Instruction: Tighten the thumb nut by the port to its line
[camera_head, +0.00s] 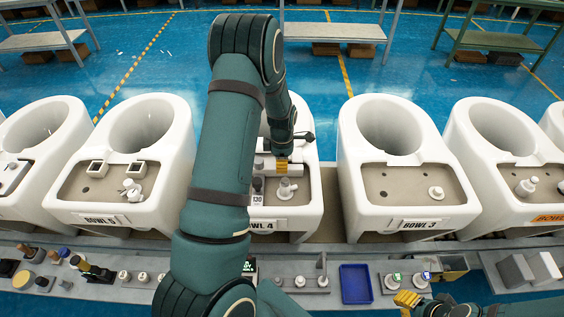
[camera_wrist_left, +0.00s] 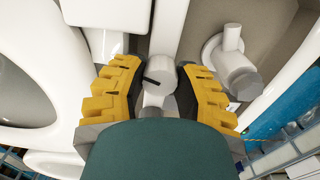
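A pale cylindrical knob, which looks like the thumb nut (camera_wrist_left: 161,76), has a dark line on its face. In the left wrist view it sits between the yellow fingers of my left gripper (camera_wrist_left: 160,88). The fingers are apart, one on each side, with little room; I cannot tell whether they touch it. A pale elbow fitting, apparently the port (camera_wrist_left: 228,52), is just right of it. In the head view my left gripper (camera_head: 282,165) is over bowl 4, and the fitting (camera_head: 286,188) stands below it. The nut is hidden there. My right gripper (camera_head: 406,299) is low at the right, its opening unclear.
Bowl 4 (camera_head: 310,213) stands between bowl 5 (camera_head: 172,185) and bowl 3 (camera_head: 353,175). A display reading 130 (camera_head: 257,199) is beside the fitting. The front ledge holds a blue tray (camera_head: 355,284) and several small parts.

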